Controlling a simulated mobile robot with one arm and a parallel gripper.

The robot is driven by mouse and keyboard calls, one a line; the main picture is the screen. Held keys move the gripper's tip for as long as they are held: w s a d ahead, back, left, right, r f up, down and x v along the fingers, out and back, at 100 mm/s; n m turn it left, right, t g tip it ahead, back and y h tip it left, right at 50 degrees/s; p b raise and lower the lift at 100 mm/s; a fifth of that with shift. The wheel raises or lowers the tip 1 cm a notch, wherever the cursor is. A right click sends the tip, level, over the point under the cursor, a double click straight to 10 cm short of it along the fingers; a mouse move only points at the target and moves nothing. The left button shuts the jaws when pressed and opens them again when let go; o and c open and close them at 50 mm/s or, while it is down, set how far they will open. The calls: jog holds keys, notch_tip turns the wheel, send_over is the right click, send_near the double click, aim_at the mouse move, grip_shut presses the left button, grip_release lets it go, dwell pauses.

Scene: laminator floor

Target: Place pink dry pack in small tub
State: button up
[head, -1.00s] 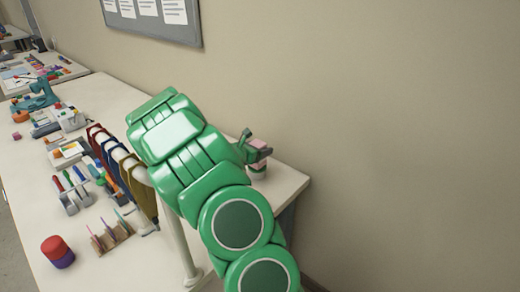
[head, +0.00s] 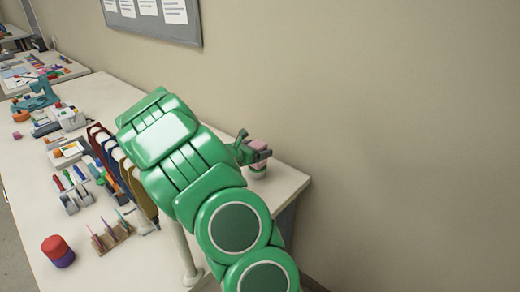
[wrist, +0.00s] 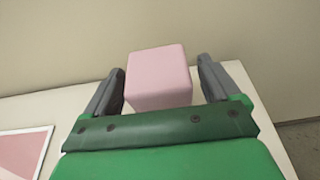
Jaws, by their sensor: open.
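The pink dry pack (wrist: 158,78) is a pale pink block between the fingers of my gripper (wrist: 160,64) in the wrist view. The fingers are open, with a narrow gap on each side of the pack. In the head view the pack (head: 258,145) shows small beside my gripper (head: 261,153), near the far right corner of the table. The tub is hidden in the wrist view.
The wall (head: 400,120) is close behind the table corner. Cloth-like straps (head: 143,190) hang on a rack left of my arm. A pen rack (head: 108,236) and a red and purple cylinder (head: 57,251) stand at the near left. A flat pink-and-white sheet (wrist: 22,152) lies left of my gripper.

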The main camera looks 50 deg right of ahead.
jog(key=shift+a+r, duration=0.15)
jog(key=shift+r, duration=1.1)
jog(key=shift+a+r, duration=0.2)
jog(key=shift+r, duration=1.05)
jog(key=shift+a+r, duration=0.15)
jog(key=shift+r, duration=1.1)
